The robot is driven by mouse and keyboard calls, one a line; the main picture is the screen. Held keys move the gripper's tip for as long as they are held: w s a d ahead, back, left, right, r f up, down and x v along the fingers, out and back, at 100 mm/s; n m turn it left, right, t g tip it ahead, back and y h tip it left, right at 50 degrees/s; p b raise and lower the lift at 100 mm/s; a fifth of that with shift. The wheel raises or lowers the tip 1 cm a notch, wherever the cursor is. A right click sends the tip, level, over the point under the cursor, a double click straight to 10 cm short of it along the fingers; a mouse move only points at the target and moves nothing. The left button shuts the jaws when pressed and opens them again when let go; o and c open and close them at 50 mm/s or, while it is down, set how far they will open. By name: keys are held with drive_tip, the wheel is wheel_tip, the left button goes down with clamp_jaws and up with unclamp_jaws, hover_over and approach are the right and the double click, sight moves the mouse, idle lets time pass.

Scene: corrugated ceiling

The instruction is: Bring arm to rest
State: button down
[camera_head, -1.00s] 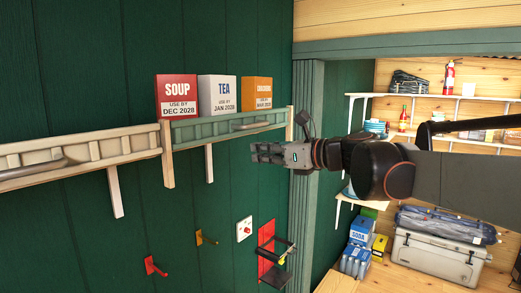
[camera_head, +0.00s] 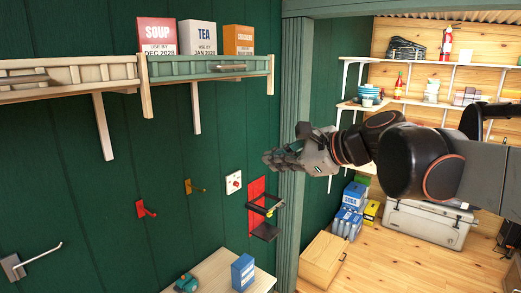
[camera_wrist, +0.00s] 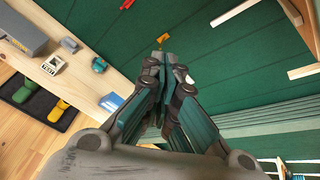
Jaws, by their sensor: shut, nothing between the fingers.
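My gripper (camera_head: 272,160) is at the middle of the head view, at the end of my arm reaching in from the right. It is in front of the green wall and door post, below the right end of the wall shelf (camera_head: 205,68). In the wrist view my gripper (camera_wrist: 165,62) has its fingers together with nothing between them. The fingers point at the green wall. It appears clear of the shelf and the wall hooks.
Soup (camera_head: 157,38), tea (camera_head: 197,38) and orange (camera_head: 238,40) boxes stand on the shelf. A red hook (camera_head: 146,210) and a red wall plate (camera_head: 257,190) are on the wall. A workbench (camera_head: 215,268) is below. A cooler (camera_head: 428,222) stands on the floor at right.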

drive_tip(key=s+d+f+n+h+b, duration=0.3)
drive_tip(key=s+d+f+n+b, duration=0.2)
drive_tip(key=f, duration=1)
drive_tip(key=s+d+f+n+g+h+b, duration=0.1)
drive_tip(key=s+d+f+n+h+b, duration=0.2)
drive_tip(key=f, duration=1.2)
drive_tip(key=s+d+f+n+h+b, duration=0.4)
drive_tip(key=s+d+f+n+b, duration=0.4)
drive_tip(key=s+f+n+b, duration=0.3)
drive_tip(key=s+f+b, duration=0.3)
drive_tip(key=f, duration=0.2)
drive_tip(key=shift+s, duration=0.15)
drive_tip(key=shift+d, duration=0.1)
